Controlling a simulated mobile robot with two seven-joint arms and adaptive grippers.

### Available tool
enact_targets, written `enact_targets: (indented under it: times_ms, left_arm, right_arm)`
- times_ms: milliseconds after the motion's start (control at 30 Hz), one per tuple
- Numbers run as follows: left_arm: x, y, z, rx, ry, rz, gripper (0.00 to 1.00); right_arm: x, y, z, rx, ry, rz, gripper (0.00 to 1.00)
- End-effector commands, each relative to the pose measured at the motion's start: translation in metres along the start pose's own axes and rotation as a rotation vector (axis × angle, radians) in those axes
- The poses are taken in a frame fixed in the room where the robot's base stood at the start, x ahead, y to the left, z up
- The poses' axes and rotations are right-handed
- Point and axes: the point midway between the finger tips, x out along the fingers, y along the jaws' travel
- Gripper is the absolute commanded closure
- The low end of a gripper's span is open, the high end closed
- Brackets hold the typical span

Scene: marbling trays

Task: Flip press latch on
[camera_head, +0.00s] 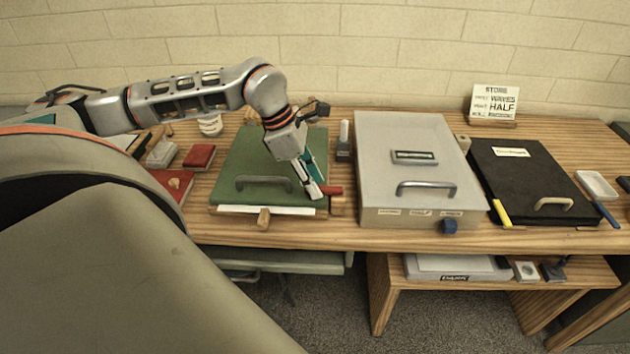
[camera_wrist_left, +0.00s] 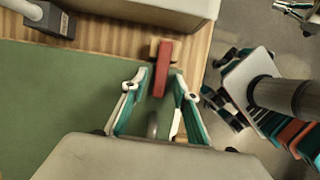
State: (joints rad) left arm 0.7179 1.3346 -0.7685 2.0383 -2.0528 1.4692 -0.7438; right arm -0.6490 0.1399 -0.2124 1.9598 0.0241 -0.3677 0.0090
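The green press board (camera_head: 235,150) lies flat on the wooden table, with a grey handle (camera_head: 263,181) near its front edge. A red latch lever (camera_head: 332,190) on a wooden block (camera_head: 338,207) sits at its front right corner. My left gripper (camera_head: 315,193) points down over that corner, close to the lever. In the left wrist view the gripper (camera_wrist_left: 155,87) is open, and the red lever (camera_wrist_left: 162,68) lies between and just beyond its fingertips. Whether a finger touches it, I cannot tell.
A grey lidded box (camera_head: 385,145) stands right of the latch, and a black case (camera_head: 535,180) lies farther right. A small dark block with a white top (camera_head: 344,140) stands between the board and the box. Red blocks (camera_head: 199,156) lie at left.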

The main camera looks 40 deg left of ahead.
Motion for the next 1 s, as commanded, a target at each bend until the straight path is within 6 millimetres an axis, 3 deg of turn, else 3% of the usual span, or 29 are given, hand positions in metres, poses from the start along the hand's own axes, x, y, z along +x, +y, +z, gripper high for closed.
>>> enact_targets:
  times_ms: [433, 1000]
  left_arm:
    - [-0.008, 0.001, 0.0, -0.002, 0.001, 0.002, 0.69]
    - [-0.107, 0.001, 0.0, -0.002, 0.001, 0.002, 0.69]
  right_arm:
    - [0.0, 0.001, -0.002, -0.002, 0.003, 0.001, 1.0]
    - [0.0, 0.0, -0.001, 0.0, 0.002, 0.0, 1.0]
